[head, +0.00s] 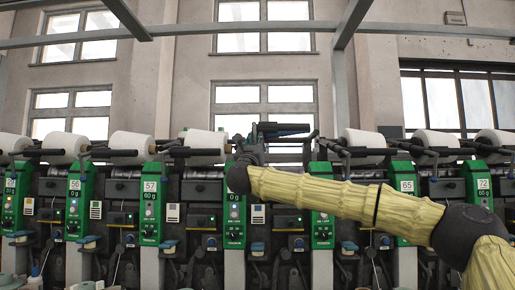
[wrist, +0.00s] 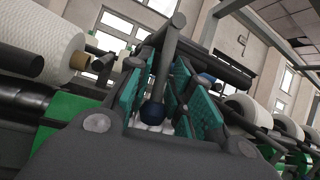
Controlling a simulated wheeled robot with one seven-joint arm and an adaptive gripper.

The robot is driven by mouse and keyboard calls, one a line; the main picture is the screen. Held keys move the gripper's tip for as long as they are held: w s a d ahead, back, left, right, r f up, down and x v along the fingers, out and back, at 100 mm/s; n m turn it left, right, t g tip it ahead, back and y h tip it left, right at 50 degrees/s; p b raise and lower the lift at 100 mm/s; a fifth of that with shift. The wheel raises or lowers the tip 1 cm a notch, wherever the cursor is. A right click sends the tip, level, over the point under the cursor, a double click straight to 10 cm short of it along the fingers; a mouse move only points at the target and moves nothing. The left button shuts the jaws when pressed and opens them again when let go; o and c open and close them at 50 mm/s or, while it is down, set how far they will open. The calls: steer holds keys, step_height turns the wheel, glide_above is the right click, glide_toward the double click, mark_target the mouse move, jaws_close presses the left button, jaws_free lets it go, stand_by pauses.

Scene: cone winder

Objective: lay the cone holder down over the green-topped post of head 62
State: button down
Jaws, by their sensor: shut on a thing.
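My gripper (head: 254,150) is in front of a green-fronted head (head: 235,215) left of the middle in the head view. Its number is hidden behind my wrist, so I cannot read 62. In the wrist view the teal pads of my gripper (wrist: 168,88) are closed on the cone holder (wrist: 165,60), a dark bar frame with a dark round end (wrist: 152,112) between the pads. In the head view the cone holder (head: 284,127) shows as dark bars, raised above the row. The green top of the post cannot be made out apart from my wrist.
Neighbouring heads 57 (head: 150,210) and 65 (head: 407,187) have similar dark holder arms.

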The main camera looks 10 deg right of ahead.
steer(key=shift+a+m+g+h+b, duration=0.3)
steer(key=shift+m+h, duration=0.2)
steer(key=shift+m, duration=0.3)
steer(key=c, duration=1.5)
jaws_free()
steer(key=shift+d, duration=0.1)
steer(key=v, duration=1.2)
